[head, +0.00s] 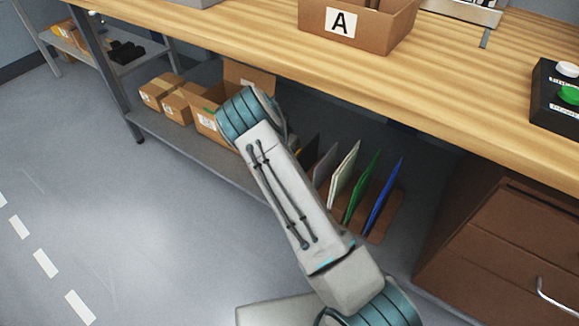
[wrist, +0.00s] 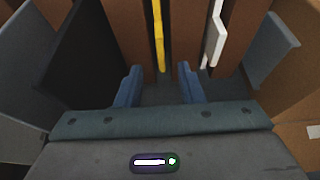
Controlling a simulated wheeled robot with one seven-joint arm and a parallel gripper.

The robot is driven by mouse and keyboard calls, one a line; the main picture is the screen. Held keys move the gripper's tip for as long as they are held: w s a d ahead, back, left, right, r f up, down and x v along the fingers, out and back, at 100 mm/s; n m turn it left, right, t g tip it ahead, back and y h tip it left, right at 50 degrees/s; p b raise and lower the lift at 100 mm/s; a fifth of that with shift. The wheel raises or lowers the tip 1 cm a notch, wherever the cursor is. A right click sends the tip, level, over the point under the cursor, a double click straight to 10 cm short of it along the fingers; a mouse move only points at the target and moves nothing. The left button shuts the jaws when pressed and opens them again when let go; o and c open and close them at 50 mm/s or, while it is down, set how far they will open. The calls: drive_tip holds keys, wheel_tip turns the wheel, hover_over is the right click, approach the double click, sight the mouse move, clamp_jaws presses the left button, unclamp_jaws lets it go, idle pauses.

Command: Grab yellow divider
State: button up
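The yellow divider (wrist: 158,35) shows in the wrist view as a thin upright strip at the top middle, standing between brown panels. My gripper (wrist: 159,85) is open, with its two blue fingers spread to either side of the divider's line. The divider's lower end appears just ahead of the fingertips, with nothing visibly gripped. In the head view my arm hides my gripper and most or all of the yellow divider.
In the wrist view a black panel (wrist: 85,55) stands left and a white divider (wrist: 216,40) right. The head view shows green (head: 362,188) and blue (head: 383,197) dividers on the lower shelf, under the wooden tabletop (head: 240,30). Brown drawers (head: 500,245) stand right.

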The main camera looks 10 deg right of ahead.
drive_tip(key=b+x, duration=0.1)
drive_tip(key=x, duration=0.3)
drive_tip(key=shift+a+f+b, duration=0.1)
drive_tip(key=shift+f+b, duration=0.25)
drive_tip(key=shift+b, duration=0.05)
drive_tip(key=shift+r, duration=0.1)
clamp_jaws()
drive_tip(key=shift+r, duration=0.1)
